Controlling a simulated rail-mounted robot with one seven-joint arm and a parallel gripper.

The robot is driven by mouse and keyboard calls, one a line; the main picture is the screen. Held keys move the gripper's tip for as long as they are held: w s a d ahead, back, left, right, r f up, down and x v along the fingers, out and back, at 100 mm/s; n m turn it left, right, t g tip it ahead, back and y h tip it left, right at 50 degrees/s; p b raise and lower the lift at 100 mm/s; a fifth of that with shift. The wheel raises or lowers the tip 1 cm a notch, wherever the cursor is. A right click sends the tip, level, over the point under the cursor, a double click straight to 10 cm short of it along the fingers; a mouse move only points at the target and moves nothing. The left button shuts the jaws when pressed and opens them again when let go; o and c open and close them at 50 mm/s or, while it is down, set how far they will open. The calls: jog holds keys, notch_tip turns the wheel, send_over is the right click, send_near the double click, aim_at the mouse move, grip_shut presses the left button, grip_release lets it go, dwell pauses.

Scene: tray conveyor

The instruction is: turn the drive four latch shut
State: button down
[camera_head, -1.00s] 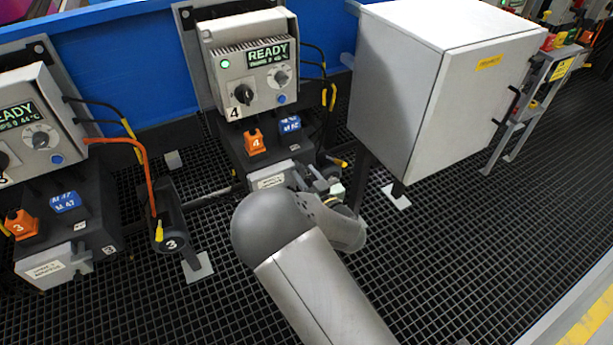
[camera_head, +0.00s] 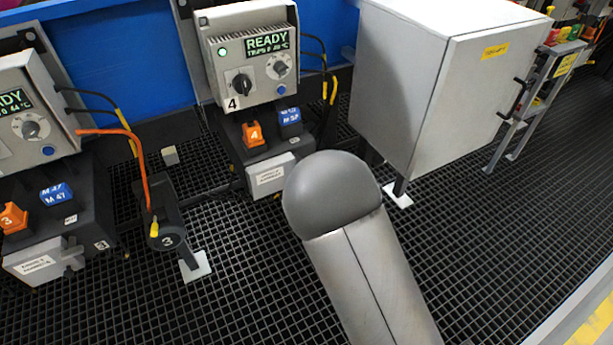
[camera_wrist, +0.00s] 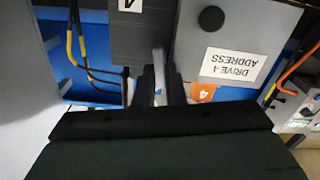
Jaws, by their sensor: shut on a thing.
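The drive four unit stands centre left in the head view, with its grey control box (camera_head: 252,62) reading READY and an orange tag marked 4 (camera_head: 252,134). Its pale cover labelled for the address (camera_head: 272,178) is partly hidden by my arm. The wrist view shows that cover upside down, with the label DRIVE 4 ADDRESS (camera_wrist: 229,66) and a round black knob (camera_wrist: 211,19). My gripper (camera_wrist: 159,88) is beside the cover, its dark fingers shut on a narrow pale grey lever, the latch (camera_wrist: 158,60). The latch's pivot is not clear. My arm hides the gripper in the head view.
A large grey cabinet (camera_head: 405,85) stands close on the right. Black and yellow cables (camera_wrist: 78,45) hang near my gripper. The grid floor in front is free.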

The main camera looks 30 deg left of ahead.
jog(key=n+b, duration=0.5)
jog(key=b, duration=0.1)
jog(key=n+b, duration=0.5)
jog(key=b, duration=0.1)
jog(key=n+b, duration=0.5)
jog(key=b, duration=0.1)
jog(key=shift+s+f+n, duration=0.15)
jog(key=shift+f+n, duration=0.15)
jog(key=shift+f, duration=0.05)
jog(key=shift+r, duration=0.1)
jog(key=c, duration=1.5)
grip_release()
jog(key=p+v, duration=0.3)
jog(key=v, duration=1.4)
jog(key=shift+s, duration=0.15)
